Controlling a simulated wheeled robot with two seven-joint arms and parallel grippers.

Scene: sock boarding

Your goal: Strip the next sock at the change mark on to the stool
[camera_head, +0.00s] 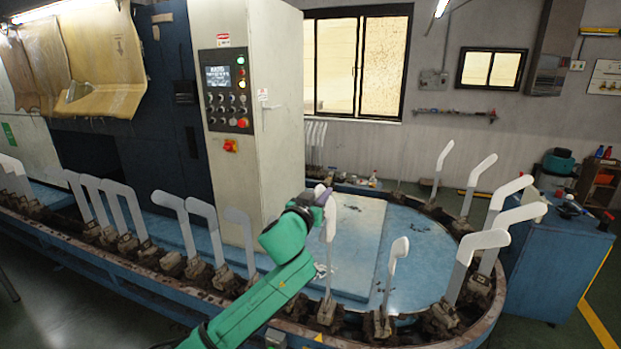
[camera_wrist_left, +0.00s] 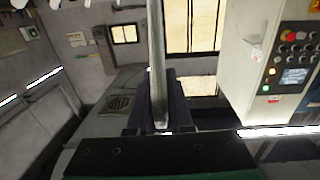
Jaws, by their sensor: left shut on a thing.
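My left gripper (camera_head: 322,195) is at the upper end of an upright, pale, foot-shaped board (camera_head: 329,245) on the near side of the conveyor. It is shut on this board's upper part. In the left wrist view the board (camera_wrist_left: 156,55) shows edge-on as a thin grey bar between dark finger parts. A purple-grey patch shows at the fingertips; I cannot tell whether it is sock cloth or a finger. The board's top is partly hidden by the gripper. I cannot make out a stool or a change mark. My right gripper is not in view.
Several more pale boards stand along the oval conveyor (camera_head: 100,268), with close neighbours at left (camera_head: 241,235) and right (camera_head: 393,268). A control cabinet (camera_head: 232,170) stands behind. A blue workbench (camera_head: 555,262) is at right. The blue deck inside the track is mostly clear.

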